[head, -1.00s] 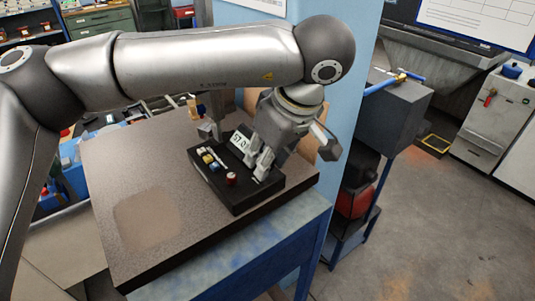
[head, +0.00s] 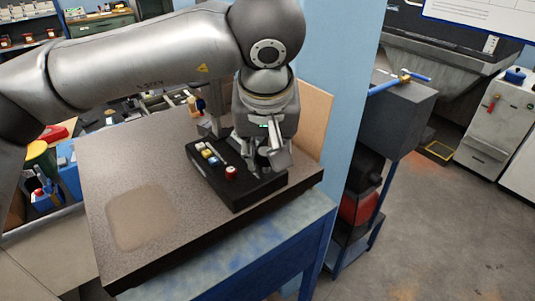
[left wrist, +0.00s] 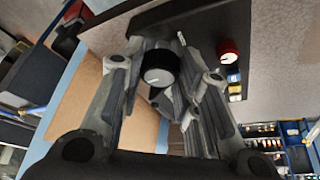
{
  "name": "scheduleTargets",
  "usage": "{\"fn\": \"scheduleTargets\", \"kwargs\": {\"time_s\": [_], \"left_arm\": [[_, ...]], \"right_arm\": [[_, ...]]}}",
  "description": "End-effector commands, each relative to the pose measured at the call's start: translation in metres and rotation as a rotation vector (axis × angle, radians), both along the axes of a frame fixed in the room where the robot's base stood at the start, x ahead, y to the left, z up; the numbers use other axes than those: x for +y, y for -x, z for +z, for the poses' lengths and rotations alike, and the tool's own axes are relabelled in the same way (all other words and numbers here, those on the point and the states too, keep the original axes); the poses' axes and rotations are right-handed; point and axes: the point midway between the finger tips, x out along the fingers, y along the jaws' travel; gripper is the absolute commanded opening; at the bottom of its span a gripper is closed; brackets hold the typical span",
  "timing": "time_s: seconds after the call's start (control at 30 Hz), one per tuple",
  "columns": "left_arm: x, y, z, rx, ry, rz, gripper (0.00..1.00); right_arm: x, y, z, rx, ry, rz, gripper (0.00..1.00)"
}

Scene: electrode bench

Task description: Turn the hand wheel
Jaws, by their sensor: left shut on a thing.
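The hand wheel (left wrist: 160,70) is a round black knob with a silver top in the left wrist view, on a black control box (left wrist: 205,25). My left gripper (left wrist: 165,85) is shut on it, with fingers on both sides of the knob. In the head view the box (head: 240,196) sits on a speckled grey plate, and my left gripper (head: 266,163) reaches down to its far right part, hiding most of the wheel. My right gripper is not in view.
The box also carries a red knob (head: 231,173) and several small white, yellow and blue buttons (head: 209,156), close to the gripper. The grey plate (head: 110,185) is clear at the left and front. A blue column (head: 350,90) stands just right of the bench.

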Motion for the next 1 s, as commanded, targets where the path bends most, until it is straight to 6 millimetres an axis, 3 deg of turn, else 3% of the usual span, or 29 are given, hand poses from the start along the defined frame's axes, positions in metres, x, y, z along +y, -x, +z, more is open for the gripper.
{"fn": "scheduleTargets", "kwargs": {"time_s": [0.6,1.0], "left_arm": [[0.005,-0.002,0.000,-0.002,0.004,-0.572,0.06],[0.006,-0.004,0.001,-0.003,0.002,-0.826,0.06]], "right_arm": [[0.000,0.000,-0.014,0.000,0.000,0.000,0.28],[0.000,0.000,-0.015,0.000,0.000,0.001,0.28]]}}
